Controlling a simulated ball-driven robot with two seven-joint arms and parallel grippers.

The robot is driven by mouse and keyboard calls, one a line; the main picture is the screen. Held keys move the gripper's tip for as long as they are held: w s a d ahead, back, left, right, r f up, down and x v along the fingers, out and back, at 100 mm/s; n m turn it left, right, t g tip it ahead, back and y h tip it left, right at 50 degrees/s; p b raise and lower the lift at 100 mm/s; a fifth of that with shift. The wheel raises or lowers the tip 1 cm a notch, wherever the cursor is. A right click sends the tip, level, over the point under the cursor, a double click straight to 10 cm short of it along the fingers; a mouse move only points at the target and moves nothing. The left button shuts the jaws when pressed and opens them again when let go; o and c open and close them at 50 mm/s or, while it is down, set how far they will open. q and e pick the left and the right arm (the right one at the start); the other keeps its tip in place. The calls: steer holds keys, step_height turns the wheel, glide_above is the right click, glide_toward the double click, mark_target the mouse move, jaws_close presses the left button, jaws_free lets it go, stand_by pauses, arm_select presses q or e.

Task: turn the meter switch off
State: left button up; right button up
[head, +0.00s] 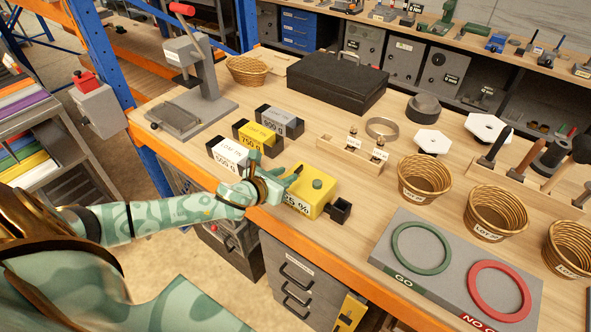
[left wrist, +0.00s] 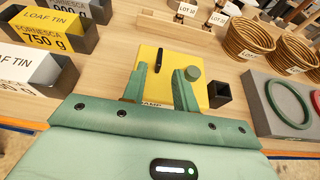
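The meter appears to be the yellow box (head: 314,200) at the front edge of the bench, with "25 %" on its front. In the left wrist view the yellow box (left wrist: 150,55) has a black lever (left wrist: 161,60) and a round green knob (left wrist: 192,73) on top. The green knob (head: 317,184) also shows in the head view. My left gripper (head: 277,168) is open beside the box's left end. In the left wrist view its two fingers (left wrist: 160,90) stand apart in front of the lever with nothing between them. My right gripper is not in view.
A small black open box (head: 341,210) adjoins the meter's right side. Several loaf tins (head: 230,153) stand to the left. A wooden stand with tagged pegs (head: 352,160) is behind. A grey plate with green and red rings (head: 450,268) and wicker baskets (head: 424,178) are to the right.

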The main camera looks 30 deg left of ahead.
mark_target(297, 170)
arm_select(q)
steer(key=x, duration=0.5)
steer(key=shift+w+f, duration=0.15)
steer(key=shift+w, duration=0.2)
jaws_close()
